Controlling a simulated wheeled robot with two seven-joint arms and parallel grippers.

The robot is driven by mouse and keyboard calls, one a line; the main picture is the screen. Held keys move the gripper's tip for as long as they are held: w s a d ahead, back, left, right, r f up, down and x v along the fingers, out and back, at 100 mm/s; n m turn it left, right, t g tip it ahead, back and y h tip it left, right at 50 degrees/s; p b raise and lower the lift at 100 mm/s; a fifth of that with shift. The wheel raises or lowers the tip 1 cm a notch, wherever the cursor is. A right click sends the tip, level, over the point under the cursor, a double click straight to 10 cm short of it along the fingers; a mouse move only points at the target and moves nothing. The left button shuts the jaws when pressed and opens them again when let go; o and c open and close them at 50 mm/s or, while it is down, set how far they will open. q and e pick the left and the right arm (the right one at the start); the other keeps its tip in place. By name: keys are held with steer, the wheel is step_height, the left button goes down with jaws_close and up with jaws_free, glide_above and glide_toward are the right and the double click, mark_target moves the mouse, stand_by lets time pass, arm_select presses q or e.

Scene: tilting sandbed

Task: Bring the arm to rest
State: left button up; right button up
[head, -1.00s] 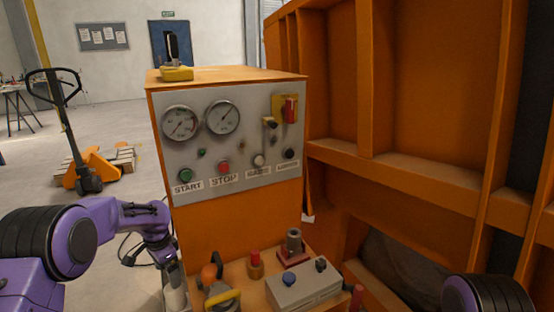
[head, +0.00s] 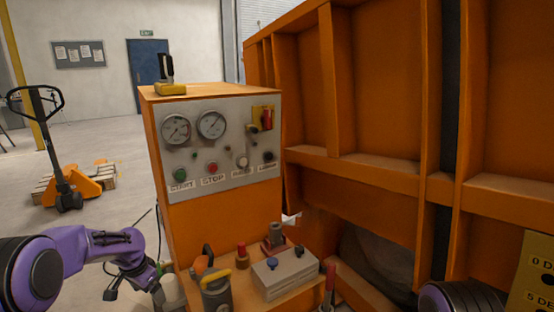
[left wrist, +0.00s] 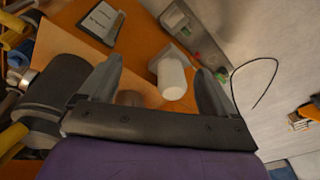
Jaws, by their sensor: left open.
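My left arm (head: 95,252) is purple and black and comes in from the left, low in the head view. Its gripper end is beside the left side of the orange control cabinet (head: 222,235) and is hard to make out there. In the left wrist view my left gripper (left wrist: 160,85) has its two grey fingers wide apart. A white cylinder (left wrist: 172,79) shows between the fingers, beyond them, and is not gripped. A purple and black part of my right arm (head: 458,297) shows at the bottom right; the right gripper is out of view.
The cabinet carries gauges, buttons and a lower shelf with a grey box (head: 285,275), a lantern-like item (head: 215,291) and red-topped pieces. A large orange ribbed frame (head: 370,95) fills the right. A pallet truck (head: 66,185) stands on the open floor at left.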

arm_select(q)
steer(key=s+d+f+n+t+y, duration=0.2)
steer(key=s+d+f+n+t, duration=0.2)
steer(key=s+f+n, duration=0.8)
steer(key=s+d+f+g+p, duration=0.1)
steer(key=s+f, duration=0.1)
steer(key=s, duration=1.3)
steer(key=s+d+f+g+y, duration=0.1)
steer(key=s+d+f, duration=0.1)
steer(key=s, duration=1.2)
steer(key=shift+s+g+p, duration=0.35)
steer(key=shift+g+p, duration=0.05)
steer(key=shift+f, duration=0.1)
